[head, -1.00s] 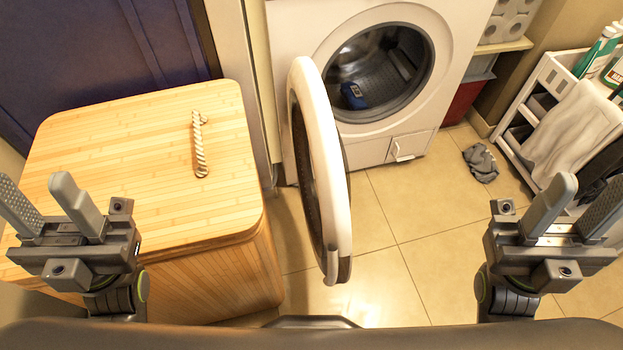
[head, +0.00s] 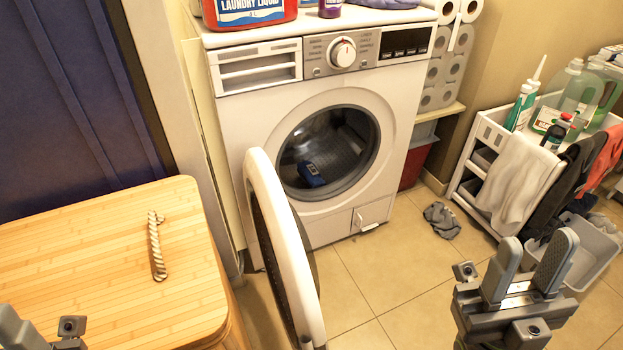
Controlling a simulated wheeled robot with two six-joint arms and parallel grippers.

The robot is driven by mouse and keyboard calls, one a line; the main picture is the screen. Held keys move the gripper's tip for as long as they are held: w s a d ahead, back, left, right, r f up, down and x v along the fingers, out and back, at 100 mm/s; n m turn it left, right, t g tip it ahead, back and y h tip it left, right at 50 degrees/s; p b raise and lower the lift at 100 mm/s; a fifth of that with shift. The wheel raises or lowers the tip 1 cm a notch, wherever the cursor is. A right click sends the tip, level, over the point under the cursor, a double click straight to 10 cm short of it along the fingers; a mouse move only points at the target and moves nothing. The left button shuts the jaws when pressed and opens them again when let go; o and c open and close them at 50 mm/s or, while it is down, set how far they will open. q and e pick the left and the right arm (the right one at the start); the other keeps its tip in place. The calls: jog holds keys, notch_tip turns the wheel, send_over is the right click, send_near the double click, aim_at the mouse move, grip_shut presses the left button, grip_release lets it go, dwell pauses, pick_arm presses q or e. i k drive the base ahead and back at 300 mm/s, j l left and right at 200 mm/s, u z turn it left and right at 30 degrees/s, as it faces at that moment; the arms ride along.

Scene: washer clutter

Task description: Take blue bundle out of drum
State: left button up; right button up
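The blue bundle (head: 311,174) lies low inside the drum (head: 338,150) of the white washer (head: 392,97), near its left front. The round door (head: 284,247) is swung open toward me and to the left, clear of the bundle in this view. My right gripper (head: 537,258) is open and empty at the lower right, well in front of the washer. My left gripper (head: 30,330) is only partly in view at the bottom left corner, in front of the wooden hamper; its opening is cut off by the frame.
A wooden hamper (head: 110,270) with a rope handle (head: 156,245) fills the left. A grey cloth (head: 441,220) lies on the tiled floor. A white cart (head: 478,141) with bottles and cloths stands at right, beside a grey basin (head: 590,262). Open floor (head: 385,270) lies before the washer.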

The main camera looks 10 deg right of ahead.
aim_at(308, 171)
jog(key=l, duration=0.35)
jog(key=k+l, duration=0.15)
jog(key=l, duration=0.25)
jog(key=i+l, duration=0.85)
jog(key=l, duration=0.25)
jog(key=i+l, duration=0.65)
jog(key=i+u, duration=0.05)
jog(key=i, duration=0.05)
